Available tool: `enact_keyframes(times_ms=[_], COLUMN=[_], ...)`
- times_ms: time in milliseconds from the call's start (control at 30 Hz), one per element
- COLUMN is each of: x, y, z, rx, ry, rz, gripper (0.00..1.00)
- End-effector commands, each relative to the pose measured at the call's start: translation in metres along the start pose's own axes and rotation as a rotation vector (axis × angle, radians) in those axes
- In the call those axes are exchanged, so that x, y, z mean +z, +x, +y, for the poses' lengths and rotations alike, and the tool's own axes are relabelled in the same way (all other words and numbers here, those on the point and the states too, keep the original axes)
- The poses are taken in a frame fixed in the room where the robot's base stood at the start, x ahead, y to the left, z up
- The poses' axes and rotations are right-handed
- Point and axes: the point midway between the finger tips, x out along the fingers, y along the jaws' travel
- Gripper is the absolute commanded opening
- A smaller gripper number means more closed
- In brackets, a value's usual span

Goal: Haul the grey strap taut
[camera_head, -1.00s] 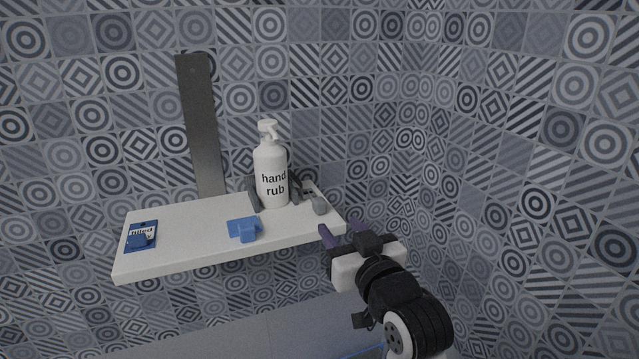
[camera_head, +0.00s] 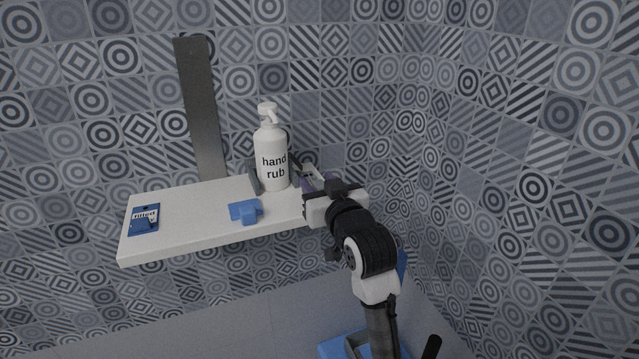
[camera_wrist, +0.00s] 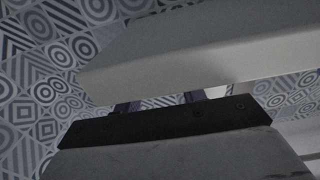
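A white pump bottle lettered "hand rub" (camera_head: 272,160) stands upright at the back of a white shelf (camera_head: 190,225). Grey pieces flank it: one on its left (camera_head: 254,178) and a slim grey band, which looks like the strap (camera_head: 296,166), on its right. How the band runs behind the bottle is hidden. My gripper (camera_head: 318,181) is at the shelf's right end, right of the bottle. Its purple fingers are apart in the wrist view (camera_wrist: 161,101), their tips hidden behind the shelf. The strap's free end is hidden, and I cannot tell whether the fingers touch it.
A blue block (camera_head: 246,211) sits near the shelf's front edge. A blue card (camera_head: 144,219) lies at the left end. A dark grey upright panel (camera_head: 203,110) is against the tiled wall behind. The shelf's underside or edge (camera_wrist: 200,50) fills much of the wrist view.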

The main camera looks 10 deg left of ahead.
Motion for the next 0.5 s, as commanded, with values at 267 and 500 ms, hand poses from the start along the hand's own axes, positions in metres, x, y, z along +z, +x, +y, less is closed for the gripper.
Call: enact_keyframes(times_ms=[267,500], x=[0.0000,0.0001], y=[-0.0003,-0.0012], z=[0.0000,-0.0001], rx=[0.000,0.000], ry=[0.000,0.001], rz=[0.000,0.000], gripper=[0.03,0.00])
